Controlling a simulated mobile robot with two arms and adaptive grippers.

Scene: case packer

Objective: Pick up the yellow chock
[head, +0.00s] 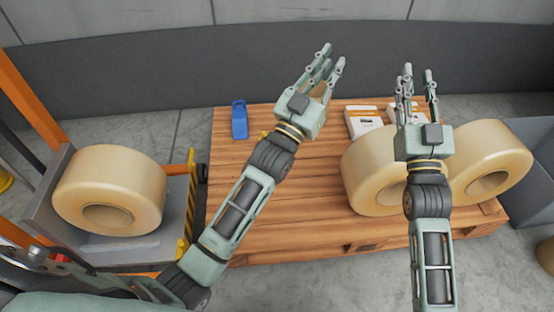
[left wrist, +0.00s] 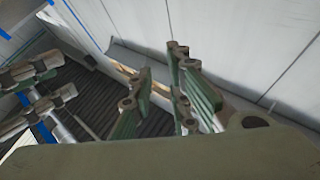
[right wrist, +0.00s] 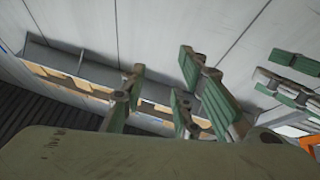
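A small yellow piece (head: 265,134), probably the chock, shows on the wooden pallet table (head: 310,190) in the head view. My left arm hides most of it, so its shape cannot be told. My left gripper (head: 325,70) is open and empty, raised above the table and past the yellow piece, up and to the right of it in the picture. Its spread fingers show in the left wrist view (left wrist: 165,90). My right gripper (head: 418,85) is open and empty above the table's right part; its fingers also show apart in the right wrist view (right wrist: 165,95).
A blue object (head: 239,120) stands at the table's back left. White boxes (head: 364,121) lie at the back right. Large tan rolls (head: 372,170) sit at the right, partly behind my right arm. Another roll (head: 110,185) sits on a grey stand at left, beside a yellow-black striped post (head: 189,200).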

